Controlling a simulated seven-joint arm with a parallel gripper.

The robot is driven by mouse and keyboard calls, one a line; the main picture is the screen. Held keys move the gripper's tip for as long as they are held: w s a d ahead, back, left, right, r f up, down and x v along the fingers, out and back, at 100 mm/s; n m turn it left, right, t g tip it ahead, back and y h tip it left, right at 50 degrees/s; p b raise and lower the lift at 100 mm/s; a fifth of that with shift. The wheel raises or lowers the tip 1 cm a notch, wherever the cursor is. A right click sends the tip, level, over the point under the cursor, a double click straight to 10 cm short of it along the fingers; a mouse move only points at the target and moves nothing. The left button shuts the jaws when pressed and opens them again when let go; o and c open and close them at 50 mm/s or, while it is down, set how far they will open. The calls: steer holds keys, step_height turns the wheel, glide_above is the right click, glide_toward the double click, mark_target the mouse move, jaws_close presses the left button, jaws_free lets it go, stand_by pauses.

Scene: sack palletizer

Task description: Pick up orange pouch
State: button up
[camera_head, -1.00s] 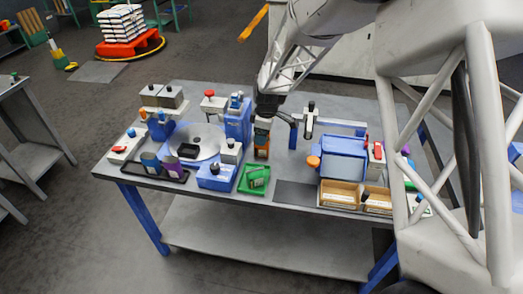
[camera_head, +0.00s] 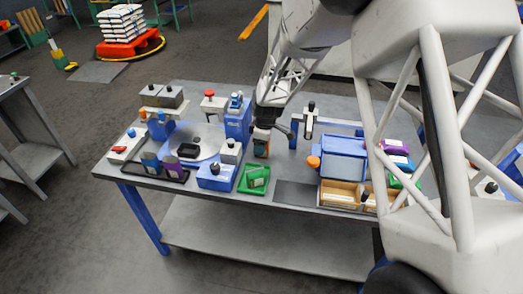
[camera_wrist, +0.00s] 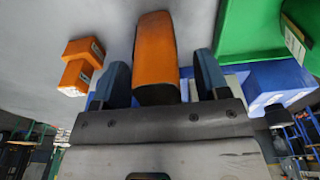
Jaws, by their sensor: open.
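The orange pouch (camera_wrist: 155,45) stands out between the two blue fingers of my gripper (camera_wrist: 160,78) in the wrist view and reaches past their tips. The fingers are open, with a gap visible on the right side of the pouch; contact on the left is hard to tell.
A green tray (camera_head: 243,185) lies just in front of the pouch, and a blue box unit (camera_head: 215,180) stands to its left. A round turntable (camera_head: 208,150) is farther left. A blue bin (camera_head: 343,160) and cardboard boxes (camera_head: 340,195) are at the right. A dark mat (camera_head: 297,193) is bare.

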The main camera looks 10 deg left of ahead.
steer(key=c, duration=1)
steer(key=shift+c, duration=0.2)
steer(key=shift+r, duration=5)
steer(key=shift+a, duration=0.1)
